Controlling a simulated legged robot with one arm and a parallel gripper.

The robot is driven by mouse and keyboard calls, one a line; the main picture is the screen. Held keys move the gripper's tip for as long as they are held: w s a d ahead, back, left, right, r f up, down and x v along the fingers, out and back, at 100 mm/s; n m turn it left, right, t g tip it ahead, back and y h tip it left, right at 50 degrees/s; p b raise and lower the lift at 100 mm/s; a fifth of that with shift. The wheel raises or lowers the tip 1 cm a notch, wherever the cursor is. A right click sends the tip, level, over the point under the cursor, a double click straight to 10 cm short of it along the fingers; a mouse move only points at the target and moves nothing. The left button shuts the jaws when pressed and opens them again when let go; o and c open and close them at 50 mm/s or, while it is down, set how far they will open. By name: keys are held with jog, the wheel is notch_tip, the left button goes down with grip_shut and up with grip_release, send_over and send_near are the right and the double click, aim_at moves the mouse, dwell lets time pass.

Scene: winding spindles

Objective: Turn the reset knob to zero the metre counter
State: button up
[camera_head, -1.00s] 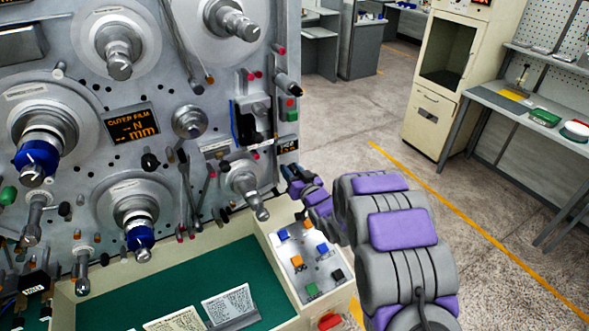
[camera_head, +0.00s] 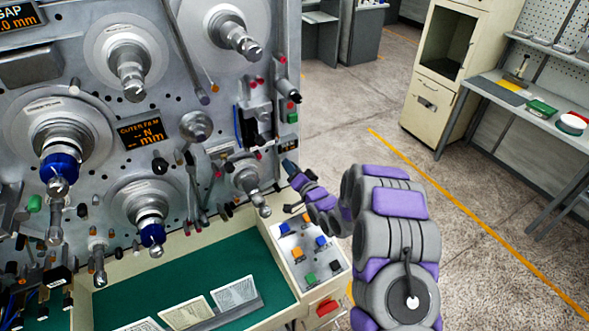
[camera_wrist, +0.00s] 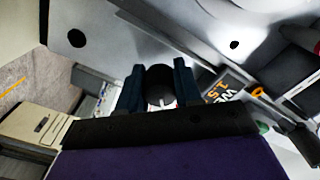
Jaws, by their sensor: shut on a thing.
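The reset knob (camera_wrist: 160,86) is round and black with a pale line on its face. It sits between the two dark blue fingers of my gripper (camera_wrist: 159,90) in the wrist view, and the fingers are closed on its sides. The metre counter (camera_wrist: 222,88) shows orange characters beside the right finger, tilted and partly cut off. In the head view, my gripper (camera_head: 290,168) is at the right edge of the machine panel, just below the small counter display (camera_head: 288,145). The knob is hidden there by my gripper, and the counter's digits are too small to read.
A cream control box (camera_head: 309,262) with coloured switches stands below my arm, with a red button at its front. A spindle (camera_head: 250,180) juts out left of my gripper. The floor (camera_head: 400,180) to the right is clear up to a cabinet and workbench.

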jog(key=m, duration=0.7)
jog(key=shift+m, duration=0.3)
jog(key=shift+f, duration=0.15)
